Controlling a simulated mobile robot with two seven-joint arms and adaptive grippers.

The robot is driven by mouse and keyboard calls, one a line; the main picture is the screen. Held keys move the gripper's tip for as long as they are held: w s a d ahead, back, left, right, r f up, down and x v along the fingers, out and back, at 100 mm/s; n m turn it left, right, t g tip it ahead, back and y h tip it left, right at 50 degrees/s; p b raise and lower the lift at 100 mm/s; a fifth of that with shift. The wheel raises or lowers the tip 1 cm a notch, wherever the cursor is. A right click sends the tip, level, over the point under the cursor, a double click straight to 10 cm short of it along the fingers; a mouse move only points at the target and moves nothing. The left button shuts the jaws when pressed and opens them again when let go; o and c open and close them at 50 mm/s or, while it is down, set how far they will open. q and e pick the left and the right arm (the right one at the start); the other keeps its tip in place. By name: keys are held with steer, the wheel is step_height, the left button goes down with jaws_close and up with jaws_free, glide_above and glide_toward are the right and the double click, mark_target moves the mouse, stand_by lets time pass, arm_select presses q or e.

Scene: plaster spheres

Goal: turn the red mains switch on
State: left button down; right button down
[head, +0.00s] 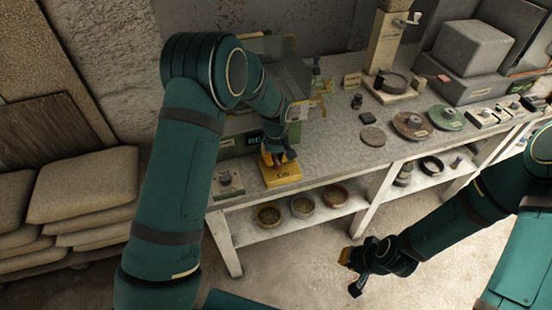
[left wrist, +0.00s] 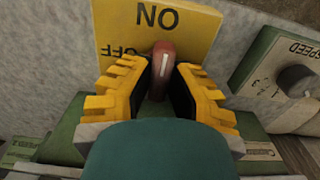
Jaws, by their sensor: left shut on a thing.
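The red mains switch has a red handle with a white stripe (left wrist: 162,60), seen in the left wrist view. It stands against a yellow plate (left wrist: 118,28), which reads ON, upside down, with OFF partly hidden below it. In the head view the yellow plate (head: 285,178) is at the bench's front left. My left gripper (head: 277,157) is over the plate; in the left wrist view its yellow-and-black fingers (left wrist: 161,85) are closed on the handle from both sides. The handle's exact setting is hard to tell. My right gripper (head: 352,274) hangs open and empty in front of the bench.
A speed knob (left wrist: 296,82) sits right of the plate in the left wrist view. The grey bench (head: 335,140) carries discs, a stand (head: 390,45) and a grey block (head: 472,47). Bowls (head: 302,206) sit on the lower shelf. Stacked sacks (head: 82,185) are at left.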

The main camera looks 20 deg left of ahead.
arm_select(q)
steer(key=shift+s+f, duration=0.1)
stand_by(0.3)
steer(key=c, duration=0.9)
jaws_free()
